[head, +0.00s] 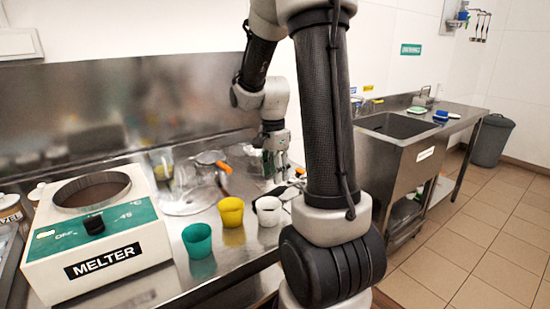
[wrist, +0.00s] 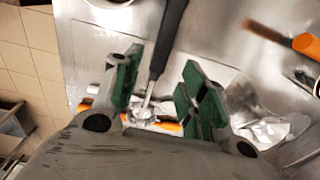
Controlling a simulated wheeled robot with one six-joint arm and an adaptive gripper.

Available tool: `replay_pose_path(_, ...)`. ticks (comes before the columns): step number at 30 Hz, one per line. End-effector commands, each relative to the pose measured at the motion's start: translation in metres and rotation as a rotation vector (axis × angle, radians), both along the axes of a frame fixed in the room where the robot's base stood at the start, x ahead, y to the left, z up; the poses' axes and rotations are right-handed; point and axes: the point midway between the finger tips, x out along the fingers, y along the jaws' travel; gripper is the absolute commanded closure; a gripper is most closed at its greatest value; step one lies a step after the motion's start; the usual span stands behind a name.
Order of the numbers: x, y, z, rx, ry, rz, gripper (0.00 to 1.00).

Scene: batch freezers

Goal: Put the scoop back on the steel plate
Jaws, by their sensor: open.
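My gripper (head: 276,165) points down over the steel counter behind the cups. In the wrist view its green-padded fingers (wrist: 162,72) are apart, on either side of a long black handle (wrist: 170,35). The handle ends in a shiny metal part (wrist: 146,108) near the palm; this looks like the scoop, though its head is partly hidden. I cannot tell whether a finger touches it. A flat steel plate (wrist: 207,72) with a visible edge lies under the handle in the wrist view. In the head view my gripper and arm hide much of this area.
A melter (head: 100,235) stands at the left. Teal (head: 198,241), yellow (head: 231,212) and white (head: 268,211) cups line the counter front. An orange-handled tool (wrist: 307,45) and another orange handle (wrist: 168,128) lie nearby. A sink (head: 395,125) is at the right.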

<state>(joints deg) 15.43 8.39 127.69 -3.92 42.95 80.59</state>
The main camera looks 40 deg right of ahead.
Motion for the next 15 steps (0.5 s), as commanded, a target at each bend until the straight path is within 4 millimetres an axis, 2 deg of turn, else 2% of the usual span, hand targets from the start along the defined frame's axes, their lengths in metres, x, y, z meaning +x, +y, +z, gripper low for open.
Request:
replay_pose_path(3,0.001,0.001,0.028,-0.001,-0.005,0.0,0.58)
replay_pose_path(6,0.0,0.002,0.044,-0.001,-0.003,0.0,0.58)
replay_pose_path(11,-0.001,0.004,0.06,0.0,-0.003,0.009,0.58)
replay_pose_path(15,-0.016,0.021,0.083,-0.009,-0.038,0.176,0.58)
